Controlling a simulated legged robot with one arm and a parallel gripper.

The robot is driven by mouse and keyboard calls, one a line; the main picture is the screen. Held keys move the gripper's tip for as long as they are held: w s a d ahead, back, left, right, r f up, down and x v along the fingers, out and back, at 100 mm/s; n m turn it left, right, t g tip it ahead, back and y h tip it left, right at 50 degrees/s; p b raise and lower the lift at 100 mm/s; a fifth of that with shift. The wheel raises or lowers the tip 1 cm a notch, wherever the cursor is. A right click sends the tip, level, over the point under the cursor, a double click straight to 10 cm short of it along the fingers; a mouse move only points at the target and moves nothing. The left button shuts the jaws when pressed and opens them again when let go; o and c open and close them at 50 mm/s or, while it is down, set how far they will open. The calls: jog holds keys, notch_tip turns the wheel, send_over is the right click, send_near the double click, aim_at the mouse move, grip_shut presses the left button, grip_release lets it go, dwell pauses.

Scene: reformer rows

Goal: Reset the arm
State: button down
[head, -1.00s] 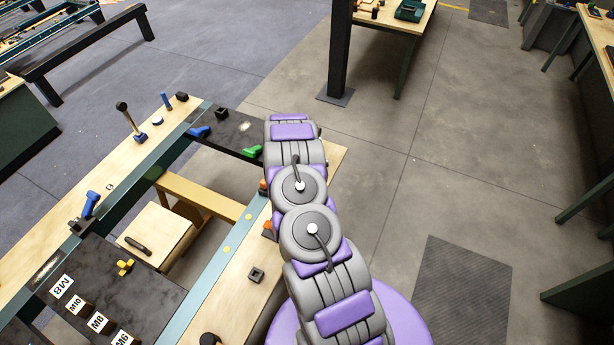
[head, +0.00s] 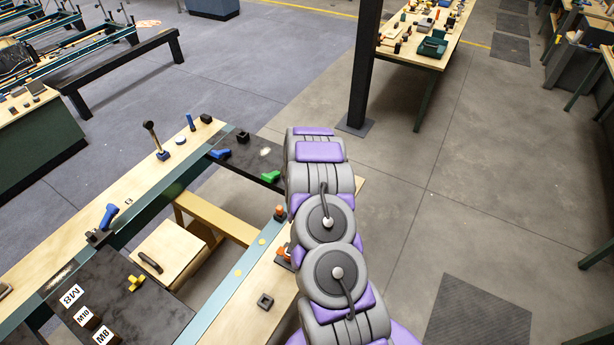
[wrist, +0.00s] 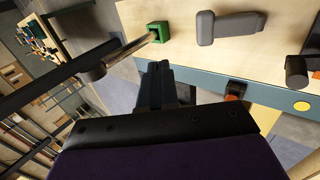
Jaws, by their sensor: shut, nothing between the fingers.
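My arm (head: 325,220) shows in the head view, grey with purple pads, reaching up the middle over the right end of the reformer frame. Its far end hides my gripper there. In the wrist view my gripper (wrist: 160,85) shows as dark fingers pressed together, empty, in front of a dark bracket. A green square block (wrist: 158,31) and a grey handle-like piece (wrist: 228,27) lie on pale wood beyond the fingertips. The fingers look apart from both, though the distance is hard to tell.
The near frame has a dark plate with labelled blocks (head: 72,296), a green piece (head: 270,176), a blue piece (head: 219,153) and an upright lever (head: 154,138). A dark post (head: 363,70) stands behind my arm, near a workbench (head: 430,40). Open floor (head: 470,170) lies to the right.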

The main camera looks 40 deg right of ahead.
jog(key=w+a+r+t+y+b, duration=0.2)
jog(key=w+a+r+b, duration=0.15)
jog(key=a, duration=0.45)
jog(key=w+a+r+t+y+b, duration=0.25)
jog(key=w+a+r, duration=0.25)
jog(key=a, duration=0.4)
jog(key=s+a+r+g+y+b, duration=0.1)
jog(key=s+a+r+y+b, duration=0.2)
jog(key=a, duration=0.5)
jog(key=s+a+r+g+y+b, duration=0.15)
jog(key=s+a+r, duration=0.25)
jog(key=a, duration=0.5)
jog(key=s+a+r+m+g+b, duration=0.1)
jog(key=s+a+g+b, duration=0.15)
jog(key=s, duration=0.75)
jog(key=s+a+r+g+b, duration=0.1)
jog(key=s+a+b, duration=0.3)
jog(key=s, duration=0.5)
jog(key=s+d+f+m+g+h+b, duration=0.1)
jog(key=s+d+b, duration=0.1)
jog(key=s, duration=0.8)
jog(key=s+d+f+m+g+h+b, duration=0.1)
jog(key=s+m+g+b, duration=0.1)
jog(key=s, duration=0.7)
jog(key=shift+s+d+f+m+b, duration=0.15)
jog(key=shift+s+d+m+b, duration=0.15)
jog(key=shift+s+d+b, duration=0.1)
